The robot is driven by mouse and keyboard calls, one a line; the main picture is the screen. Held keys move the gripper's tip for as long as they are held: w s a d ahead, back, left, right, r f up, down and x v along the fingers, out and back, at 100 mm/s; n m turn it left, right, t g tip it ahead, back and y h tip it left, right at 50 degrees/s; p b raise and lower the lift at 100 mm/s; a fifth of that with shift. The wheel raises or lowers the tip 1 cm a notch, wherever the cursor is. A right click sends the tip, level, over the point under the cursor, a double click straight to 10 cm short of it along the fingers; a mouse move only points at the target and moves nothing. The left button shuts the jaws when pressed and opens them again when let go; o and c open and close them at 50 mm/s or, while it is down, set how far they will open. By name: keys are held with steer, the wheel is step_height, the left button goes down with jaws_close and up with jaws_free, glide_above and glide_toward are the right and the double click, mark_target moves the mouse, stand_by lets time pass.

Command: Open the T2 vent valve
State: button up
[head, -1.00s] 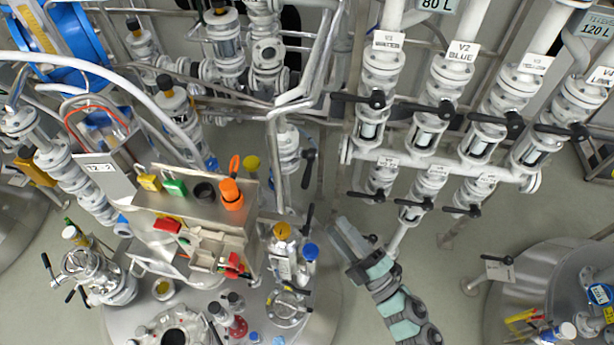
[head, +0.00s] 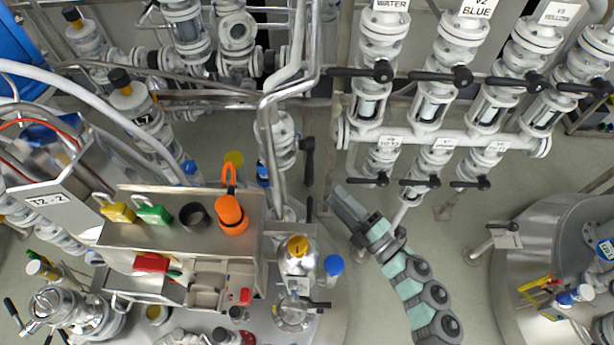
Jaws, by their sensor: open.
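My gripper (head: 346,204) is in the middle of the head view, its grey fingers pointing up and left. It is open, and I see nothing between the fingers. A white valve (head: 276,140) on a vertical pipe stands up and left of it, with a black lever handle (head: 308,160) hanging down on its right side. The gripper is apart from this handle in the picture. No readable label names the T2 vent valve, so I cannot tell whether this is it. A sign reading T2-2 (head: 48,201) is at the left, by the tank equipment.
A row of white valves with black levers (head: 435,75) fills the upper right. Another tank (head: 540,225) stands at the right. Bare floor lies around my arm.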

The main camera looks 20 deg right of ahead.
mark_target(312, 171)
steer(key=p+x, duration=0.2)
steer(key=x, duration=0.8)
steer(key=shift+w+f+p, duration=0.1)
steer(key=shift+f+p, duration=0.1)
steer(key=shift+p, duration=0.1)
steer(key=shift+w+a+f, duration=0.1)
steer(key=shift+w+a, duration=0.05)
steer(key=shift+w, duration=0.15)
jaws_close()
stand_by(0.8)
